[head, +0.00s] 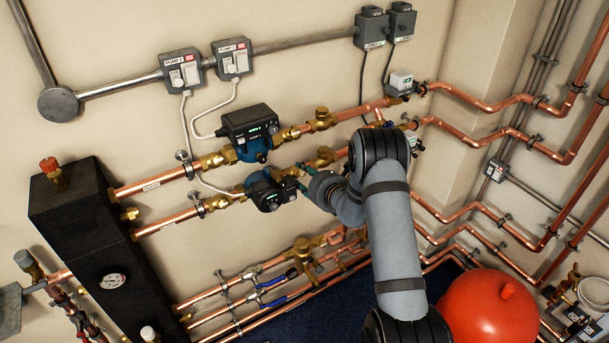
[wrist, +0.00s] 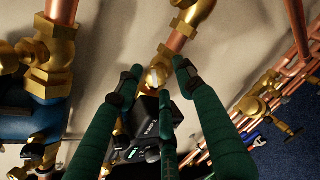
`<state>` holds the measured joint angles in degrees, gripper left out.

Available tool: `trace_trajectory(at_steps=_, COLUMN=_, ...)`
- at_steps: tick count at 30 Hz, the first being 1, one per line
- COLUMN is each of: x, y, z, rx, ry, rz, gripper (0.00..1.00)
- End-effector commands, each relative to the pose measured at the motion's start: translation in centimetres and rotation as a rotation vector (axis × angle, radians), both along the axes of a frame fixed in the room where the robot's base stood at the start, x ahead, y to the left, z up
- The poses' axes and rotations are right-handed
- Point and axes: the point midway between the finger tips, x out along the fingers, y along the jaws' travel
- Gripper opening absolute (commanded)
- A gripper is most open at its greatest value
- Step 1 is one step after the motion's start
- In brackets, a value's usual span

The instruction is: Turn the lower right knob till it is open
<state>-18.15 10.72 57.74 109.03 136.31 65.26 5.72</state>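My gripper (wrist: 157,78) has dark green fingers spread apart, with nothing held between them. In the wrist view, a brass fitting with a pale, knob-like face (wrist: 157,76) shows between the fingertips, with gaps on both sides. It sits on the lower pipe just right of the lower pump (head: 268,190). In the head view, my gripper (head: 308,178) is right beside that pump, partly hidden by my arm. A brass valve (head: 325,155) stands on the same pipe farther right. I cannot tell which way the knob is turned.
The upper pump (head: 250,132) and its copper pipe run just above. Lower pipes carry blue-handled valves (head: 272,284). A black manifold block (head: 85,225) stands at left and a red tank (head: 490,310) at lower right.

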Motion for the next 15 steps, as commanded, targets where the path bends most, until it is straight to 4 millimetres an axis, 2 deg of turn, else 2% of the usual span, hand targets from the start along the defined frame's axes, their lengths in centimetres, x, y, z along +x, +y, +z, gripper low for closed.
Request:
trace_trajectory(at_steps=10, x=0.0, y=0.2, z=0.3, rx=0.002, ry=-0.006, rz=0.003, gripper=0.42)
trace_trajectory(at_steps=15, x=-1.1, y=-0.5, z=0.9, rx=0.003, ry=-0.006, rz=0.004, gripper=0.42)
